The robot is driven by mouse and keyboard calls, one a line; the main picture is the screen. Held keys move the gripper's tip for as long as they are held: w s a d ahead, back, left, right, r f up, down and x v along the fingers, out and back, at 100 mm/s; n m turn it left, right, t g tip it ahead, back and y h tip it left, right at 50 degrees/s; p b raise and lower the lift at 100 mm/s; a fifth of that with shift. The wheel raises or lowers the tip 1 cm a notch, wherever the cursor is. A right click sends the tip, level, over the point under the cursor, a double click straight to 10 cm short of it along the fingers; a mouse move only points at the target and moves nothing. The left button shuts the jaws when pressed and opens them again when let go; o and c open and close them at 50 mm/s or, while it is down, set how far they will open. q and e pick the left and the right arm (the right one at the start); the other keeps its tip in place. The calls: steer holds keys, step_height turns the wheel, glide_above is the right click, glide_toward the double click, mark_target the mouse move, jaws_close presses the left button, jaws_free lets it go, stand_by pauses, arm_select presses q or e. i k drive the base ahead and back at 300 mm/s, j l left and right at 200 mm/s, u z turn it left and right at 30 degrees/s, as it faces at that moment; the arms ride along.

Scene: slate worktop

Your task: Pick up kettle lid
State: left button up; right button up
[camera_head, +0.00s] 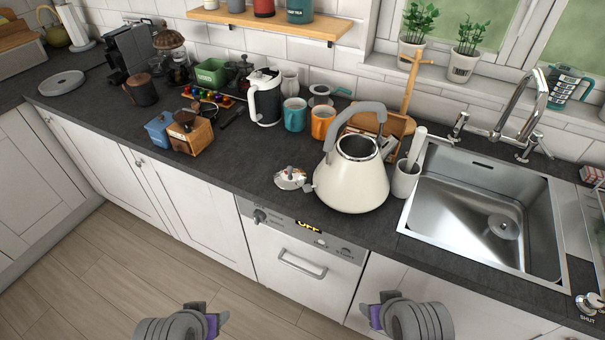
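The kettle lid (290,178) is a shiny silver disc with a knob. It lies on the dark worktop, just left of the cream kettle (351,184). The kettle stands upright with its grey handle raised and its top opening uncovered. My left gripper (222,317) is at the bottom of the view, in front of the cabinets and below the worktop. My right gripper (369,306) is also low, in front of the worktop edge. Both are apart from the lid and the kettle. Their fingers are small and partly hidden, so I cannot tell their opening.
A teal mug (294,115) and an orange mug (323,122) stand behind the lid. A wooden grinder (191,133) stands to the left. The sink (484,212) and a white cup (405,180) are right of the kettle. The worktop left of the lid is clear.

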mark_target(289, 178)
steer(key=j, duration=0.55)
steer(key=k+j, duration=0.15)
steer(key=j, duration=1)
steer(key=i+l, duration=0.15)
steer(key=i, duration=0.25)
steer(key=u, duration=0.05)
